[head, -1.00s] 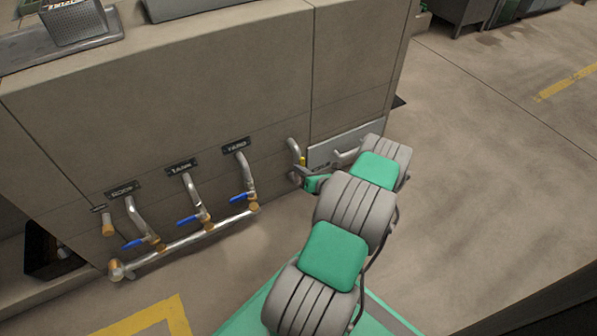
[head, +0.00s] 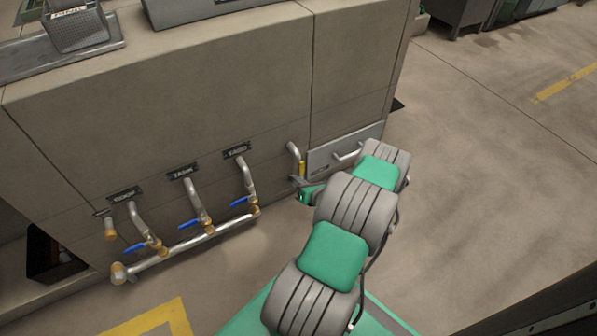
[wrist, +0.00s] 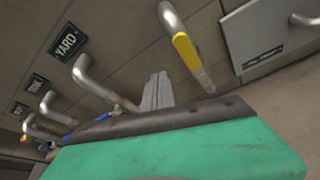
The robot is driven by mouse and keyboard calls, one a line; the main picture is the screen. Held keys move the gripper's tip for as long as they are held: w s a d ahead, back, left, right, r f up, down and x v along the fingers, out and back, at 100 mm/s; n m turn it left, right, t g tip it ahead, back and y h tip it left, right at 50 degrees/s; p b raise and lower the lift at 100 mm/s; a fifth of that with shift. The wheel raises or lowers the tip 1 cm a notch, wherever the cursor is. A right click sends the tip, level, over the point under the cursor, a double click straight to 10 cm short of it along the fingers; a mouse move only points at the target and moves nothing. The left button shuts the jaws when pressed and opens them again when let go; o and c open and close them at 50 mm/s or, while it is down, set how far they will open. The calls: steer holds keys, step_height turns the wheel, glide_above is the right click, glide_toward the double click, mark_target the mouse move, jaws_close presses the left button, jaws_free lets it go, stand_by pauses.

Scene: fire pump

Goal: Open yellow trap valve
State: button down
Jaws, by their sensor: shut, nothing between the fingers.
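The yellow trap valve handle (wrist: 187,52) is in the wrist view, on a grey pipe (wrist: 170,18) that bends down from the panel. The handle lies roughly along the pipe's downward run. In the head view the yellow handle (head: 301,168) shows small, just above my gripper (head: 298,183). In the wrist view my gripper's grey fingers (wrist: 157,92) are shut and empty. They are left of the handle and appear apart from it. The valve body under the handle is partly hidden.
Several pipes with blue-handled valves (head: 188,220) stand to the left, joined by a low horizontal pipe (head: 180,247). A drawer-like panel with a handle (head: 347,153) is just right of the yellow valve. Open floor (head: 480,190) lies to the right.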

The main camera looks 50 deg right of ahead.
steer(key=s+p, duration=0.1)
steer(key=s, duration=0.7)
steer(key=w+a+r+n+g+y+p, duration=0.2)
steer(key=w+a+r+n+p, duration=0.2)
steer(key=r+n, duration=0.3)
steer(key=w+a+r+n+g+y+p, duration=0.1)
steer(key=w+a+r+n+y+p, duration=0.15)
steer(key=r+n+p, duration=0.4)
steer(key=w+a+r+n+g+y+p, duration=0.25)
steer(key=w+a+r, duration=0.25)
steer(key=r, duration=0.5)
steer(key=a+r+n+g+h+p, duration=0.1)
steer(key=a+r+n+g+p, duration=0.1)
steer(key=a+r+n+p, duration=0.5)
steer(key=a+r+n+g+p, duration=0.2)
steer(key=a+r+n, duration=0.25)
steer(key=r, duration=0.65)
steer(key=s+a+r+n+h+p, duration=0.1)
steer(key=s+a+r+n+p, duration=0.3)
steer(key=r, duration=0.4)
steer(key=s+a+r+n+g+h+p, duration=0.1)
steer(key=s+a+r+n+p, duration=0.3)
steer(key=r, duration=0.5)
steer(key=s+a+r+n+h+p, duration=0.1)
steer(key=s+a+r+n+p, duration=0.3)
steer(key=r+n, duration=0.3)
steer(key=shift+s+a+r+h, duration=0.4)
steer(key=shift+s+a+r, duration=0.2)
steer(key=shift+a+r, duration=0.3)
